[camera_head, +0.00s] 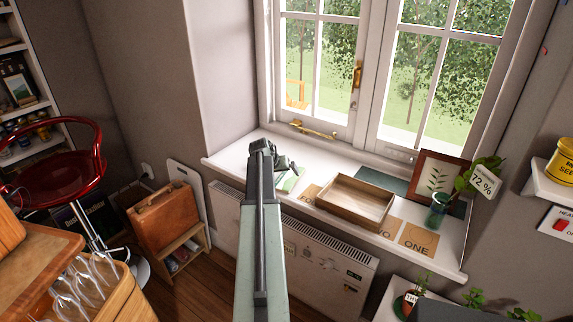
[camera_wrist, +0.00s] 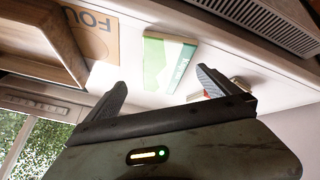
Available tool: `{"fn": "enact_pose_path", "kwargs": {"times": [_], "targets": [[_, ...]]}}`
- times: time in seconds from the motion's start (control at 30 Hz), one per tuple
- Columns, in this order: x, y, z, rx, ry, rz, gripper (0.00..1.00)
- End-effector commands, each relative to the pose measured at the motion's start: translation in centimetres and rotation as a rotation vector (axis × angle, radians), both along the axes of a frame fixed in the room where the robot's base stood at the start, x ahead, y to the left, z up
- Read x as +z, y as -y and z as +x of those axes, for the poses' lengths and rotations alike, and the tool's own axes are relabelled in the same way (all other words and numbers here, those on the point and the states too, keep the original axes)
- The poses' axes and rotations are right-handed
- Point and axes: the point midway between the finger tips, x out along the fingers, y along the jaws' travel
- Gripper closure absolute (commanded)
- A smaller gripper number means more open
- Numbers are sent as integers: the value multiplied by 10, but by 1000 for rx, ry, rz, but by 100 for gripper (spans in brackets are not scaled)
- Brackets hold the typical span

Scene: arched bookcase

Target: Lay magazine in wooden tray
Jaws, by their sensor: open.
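The wooden tray (camera_head: 346,217) is a shallow, empty rectangular box on the white windowsill. In the wrist view, part of it (camera_wrist: 62,40) shows at the upper left. A thin green and white magazine (camera_wrist: 168,62) lies flat on the sill, with a brown card between it and the tray. In the head view, the magazine (camera_head: 290,183) is partly hidden by my gripper. My gripper (camera_wrist: 162,82) is open and empty, its fingertips close to the magazine's edge. I cannot tell its exact height above the sill.
Brown number cards (camera_head: 419,239) lie around the tray. A framed leaf picture (camera_head: 436,174) and a plant in a glass vase (camera_head: 437,210) stand to its right. A window with a brass latch (camera_head: 313,130) is behind. A white heater (camera_head: 320,262) is below the sill.

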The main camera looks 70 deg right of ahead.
Motion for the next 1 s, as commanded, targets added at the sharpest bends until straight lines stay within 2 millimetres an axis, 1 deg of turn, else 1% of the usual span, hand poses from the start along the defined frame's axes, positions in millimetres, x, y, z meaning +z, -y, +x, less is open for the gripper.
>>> {"fn": "enact_pose_path", "kwargs": {"times": [0.03,0.13,0.2,0.27,0.37,0.53,0.67,0.73,1.0], "targets": [[17,13,-5,-85,77,22,0],[21,23,-10,-226,207,59,0],[20,25,-11,-278,252,74,0],[18,25,-12,-293,267,78,0],[11,26,-12,-292,266,77,0],[-9,36,-11,-290,265,76,0],[-8,37,-12,-289,264,75,0],[-13,39,-11,-289,263,75,0],[-54,61,-9,-288,262,75,0]]}}
